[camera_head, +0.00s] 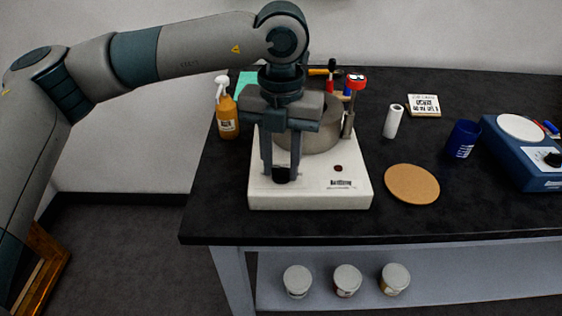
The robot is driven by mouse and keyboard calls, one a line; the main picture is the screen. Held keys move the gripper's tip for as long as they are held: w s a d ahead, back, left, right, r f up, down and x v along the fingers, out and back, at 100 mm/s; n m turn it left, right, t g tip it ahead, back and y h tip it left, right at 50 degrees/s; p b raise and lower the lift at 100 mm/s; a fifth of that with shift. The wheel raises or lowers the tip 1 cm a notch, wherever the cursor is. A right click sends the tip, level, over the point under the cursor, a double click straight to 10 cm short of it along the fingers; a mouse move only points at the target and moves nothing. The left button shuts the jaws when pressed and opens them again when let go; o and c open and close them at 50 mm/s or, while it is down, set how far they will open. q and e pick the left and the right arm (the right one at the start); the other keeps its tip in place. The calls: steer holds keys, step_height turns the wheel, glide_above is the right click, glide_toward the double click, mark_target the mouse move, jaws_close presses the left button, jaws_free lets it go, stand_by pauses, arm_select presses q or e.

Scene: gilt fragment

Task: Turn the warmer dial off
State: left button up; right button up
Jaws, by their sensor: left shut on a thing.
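The warmer (323,197) is a white box with a grey round pot (322,133) on top, on the black table. Its dial (281,174) is a small dark knob on the front left of the box. My left gripper (282,172) comes down from above in front of the warmer, with its fingers around the dial and shut on it. The fingers and wrist hide part of the dial and the pot. The dial's setting cannot be read. My right gripper does not show.
A spray bottle (227,117) stands left of the warmer. A cork disc (412,183), a white roll (393,121), a blue cup (462,139) and a blue device (527,153) lie to the right. Three jars (347,281) sit on the lower shelf.

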mark_target(281, 169)
arm_select(q)
steer(key=shift+w+r, duration=0.1)
steer(key=shift+r, duration=0.05)
steer(key=o, duration=1)
steer(key=shift+o, duration=0.2)
step_height(281, 169, up, 17)
steer(key=shift+r+b, duration=0.15)
steer(key=shift+b, duration=0.25)
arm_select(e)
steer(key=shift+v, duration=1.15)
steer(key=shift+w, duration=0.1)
